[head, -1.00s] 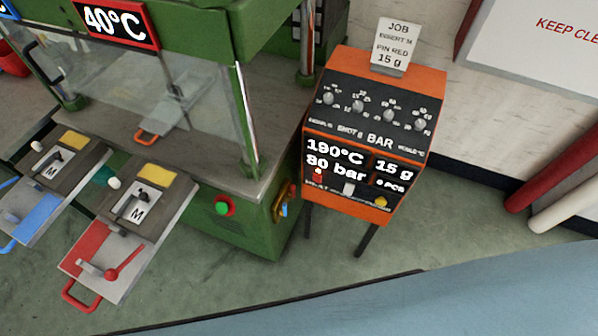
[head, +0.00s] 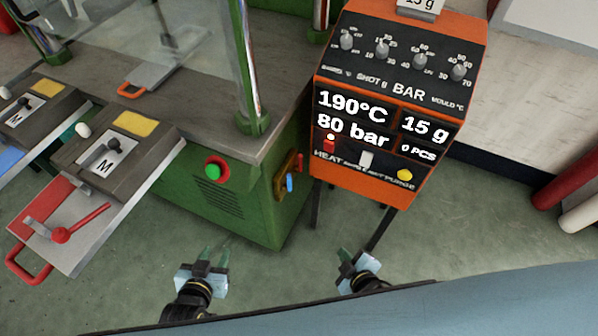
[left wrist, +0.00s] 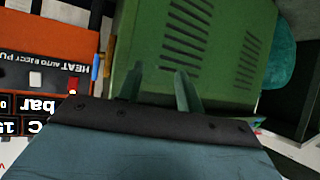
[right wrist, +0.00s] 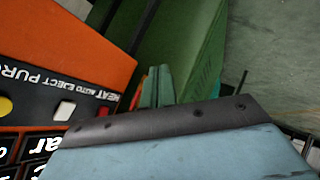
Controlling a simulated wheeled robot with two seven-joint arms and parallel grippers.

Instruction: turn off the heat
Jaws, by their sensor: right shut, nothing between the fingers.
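The orange control box (head: 362,190) stands right of the green press, its panel reading 190°C, 80 bar, 15 g and 0 PCS. My left gripper (head: 213,256) is open and empty, below and left of the box. My right gripper (head: 349,259) is shut and empty, below the box by its legs. Neither touches the panel.
The green press (head: 230,205) has a green button in a red ring (head: 213,170) and a blue handle (head: 289,182) on its side. A mould with a red handle (head: 75,226) juts out at left. Red and white rolls lie at right. Floor between is clear.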

